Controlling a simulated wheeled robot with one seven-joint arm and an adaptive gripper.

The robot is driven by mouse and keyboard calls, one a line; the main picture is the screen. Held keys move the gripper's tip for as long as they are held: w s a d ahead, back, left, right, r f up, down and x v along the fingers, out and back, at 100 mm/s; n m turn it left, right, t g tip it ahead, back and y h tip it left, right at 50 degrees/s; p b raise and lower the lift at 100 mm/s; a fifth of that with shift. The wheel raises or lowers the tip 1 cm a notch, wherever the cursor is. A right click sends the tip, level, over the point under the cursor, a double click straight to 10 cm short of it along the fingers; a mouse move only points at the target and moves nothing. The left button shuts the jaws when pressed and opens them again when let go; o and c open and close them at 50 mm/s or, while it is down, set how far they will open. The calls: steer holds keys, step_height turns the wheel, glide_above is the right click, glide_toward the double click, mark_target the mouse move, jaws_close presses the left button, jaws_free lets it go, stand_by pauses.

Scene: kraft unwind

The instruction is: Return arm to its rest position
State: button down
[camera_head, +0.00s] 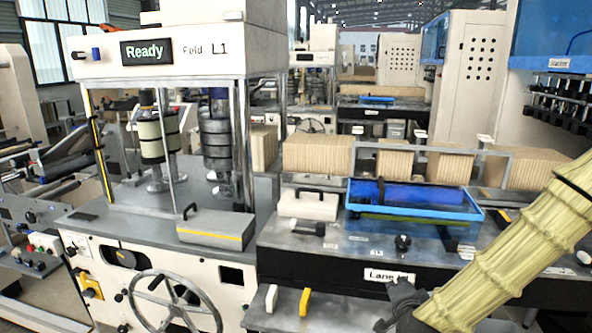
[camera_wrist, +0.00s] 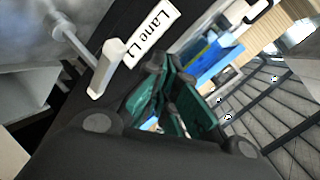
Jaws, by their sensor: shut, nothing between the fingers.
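My arm, in a ribbed pale-yellow sleeve, reaches in from the right edge of the head view. Its dark gripper (camera_head: 402,302) is low in front of the lane bench, below the "Lane" label (camera_head: 388,276). In the wrist view my gripper (camera_wrist: 172,72) shows dark links and green inner faces. It is shut and holds nothing. The "Lane L1" label (camera_wrist: 152,32) and a white handle (camera_wrist: 105,70) lie beyond it. In the head view the fingertips are too small and dark to make out clearly.
A blue tray (camera_head: 362,192) sits on the bench, with rows of kraft-coloured packs (camera_head: 318,156) behind it. A machine with a "Ready" display (camera_head: 147,52) and a handwheel (camera_head: 172,303) stands at left. White and yellow handles (camera_head: 305,302) jut from the bench front near my gripper.

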steer(key=s+a+f+n+g+y, duration=0.1)
steer(key=s+f+n+g, duration=0.15)
steer(key=s+f, duration=0.4)
steer(key=s+a+f+n+g+y, duration=0.1)
steer(key=s+f+n+g, duration=0.15)
steer(key=f, duration=0.75)
steer(key=s+a+f+n+g, duration=0.1)
steer(key=s+f+n, duration=0.2)
steer(key=s+f, duration=0.35)
steer(key=s+f+n+g, duration=0.35)
steer(key=s+f, duration=0.45)
steer(key=s, duration=0.4)
steer(key=s+f+n+g, duration=0.35)
steer(key=s+f, duration=0.45)
steer(key=s, duration=0.3)
step_height(320, 180, down, 10)
steer(key=b, duration=1)
steer(key=shift+d+r+m+g, duration=0.25)
steer(key=shift+d+m+g, duration=0.05)
steer(key=shift+d, duration=0.05)
